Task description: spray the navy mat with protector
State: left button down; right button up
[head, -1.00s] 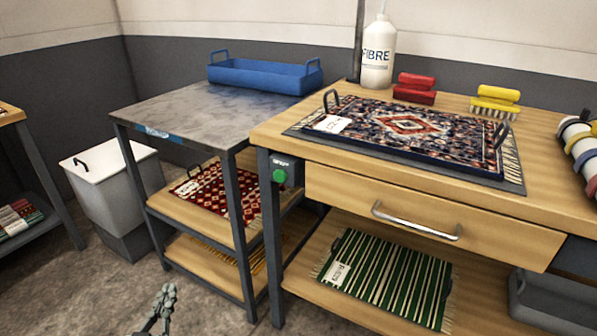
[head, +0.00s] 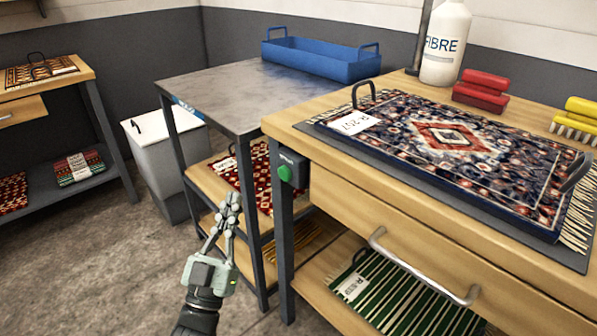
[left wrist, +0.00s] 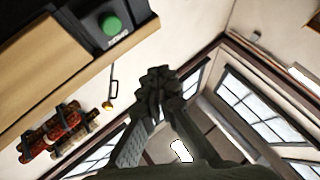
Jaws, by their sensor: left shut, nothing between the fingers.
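The navy mat (head: 480,158) has a red and cream diamond medallion and fringed ends. It lies on a grey sheet on the wooden workbench at right, with a dark handle at each end and a white tag (head: 354,123) at its left corner. A white bottle (head: 445,42) lettered "FIBRE" stands behind it; I cannot tell whether it is the protector. My left gripper (head: 235,198) is shut and empty, low in front of the metal table and apart from the bench. It also shows in the left wrist view (left wrist: 161,82). My right gripper is out of view.
A green button (head: 285,172) is on the bench's left side. A drawer with a metal handle (head: 425,268) faces me. A blue tray (head: 318,60) sits on the metal table. Red brushes (head: 482,90) and a yellow brush (head: 577,118) lie behind the mat. A white bin (head: 165,150) stands at left.

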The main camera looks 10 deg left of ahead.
aim_at(284, 173)
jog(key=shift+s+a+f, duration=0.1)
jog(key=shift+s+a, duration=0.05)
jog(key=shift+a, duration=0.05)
pick_arm(q)
jog(key=w+d+b, duration=0.2)
jog(key=w+d, duration=0.3)
jog(key=w, duration=0.2)
jog(key=shift+d+b, duration=0.2)
jog(key=shift+b, duration=0.1)
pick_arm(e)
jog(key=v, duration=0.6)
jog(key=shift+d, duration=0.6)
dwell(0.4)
pick_arm(q)
jog(key=shift+w+d, duration=0.25)
